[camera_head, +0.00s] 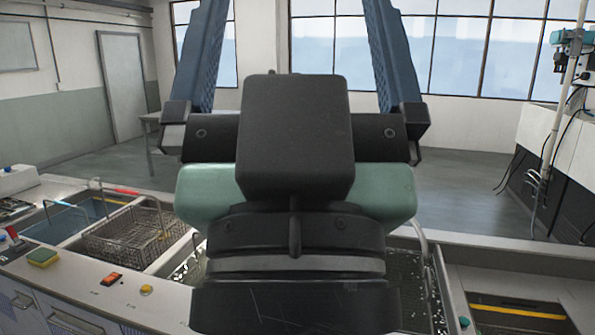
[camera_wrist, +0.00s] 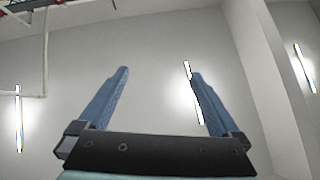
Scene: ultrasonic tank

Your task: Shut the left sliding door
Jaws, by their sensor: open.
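I cannot make out a left sliding door in either view. My gripper (camera_head: 290,8) stands upright close in front of the head camera and hides the middle of that view. Its two blue fingers are spread wide with nothing between them. In the wrist view my gripper (camera_wrist: 160,74) points up towards bare wall and ceiling, touching nothing. The cabinet front with handles (camera_head: 70,321) under the counter shows only in part at the lower left, and its lower part is out of frame.
The counter holds a blue basin (camera_head: 70,222), a wire basket (camera_head: 125,236), a yellow-green sponge (camera_head: 43,257) and an orange switch (camera_head: 111,279). A dark opening with a yellow stripe (camera_head: 515,312) is at right. Beyond are free floor (camera_head: 455,195), a closed grey door (camera_head: 122,85) and windows.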

